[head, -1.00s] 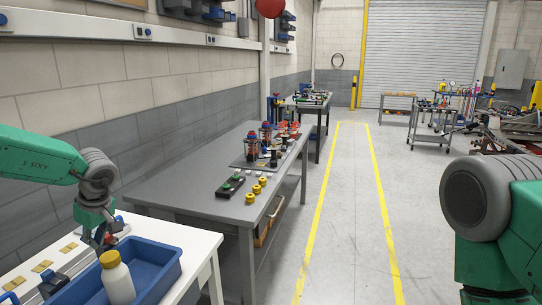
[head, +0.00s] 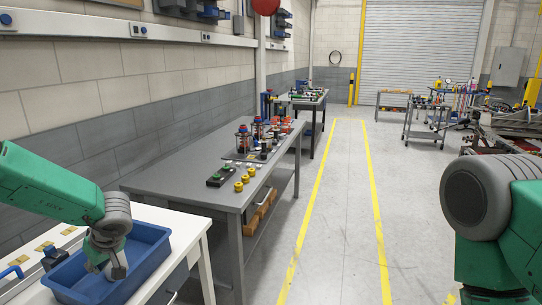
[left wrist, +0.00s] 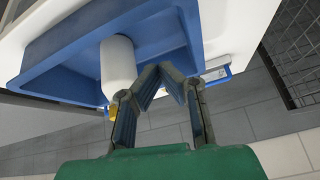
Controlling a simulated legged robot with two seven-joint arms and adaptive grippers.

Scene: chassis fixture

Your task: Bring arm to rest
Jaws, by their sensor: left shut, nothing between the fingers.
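My left gripper (head: 112,268) is over the blue tray (head: 150,250) at the lower left of the head view, pointing down. In the left wrist view my left gripper (left wrist: 160,72) shows its dark fingers bent together, with nothing between them. A white bottle (left wrist: 118,62) with a yellow cap is in the blue tray (left wrist: 60,65), just left of the fingers and apart from the tips. The bottle cannot be made out in the head view. My right arm stands at the right edge, and its gripper is out of view.
The tray is on a white table (head: 178,222). A grey workbench (head: 160,182) with black devices and yellow knobs (head: 243,182) stands beyond it. The floor between the yellow lines (head: 335,230) is clear. Carts (head: 425,125) stand far right.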

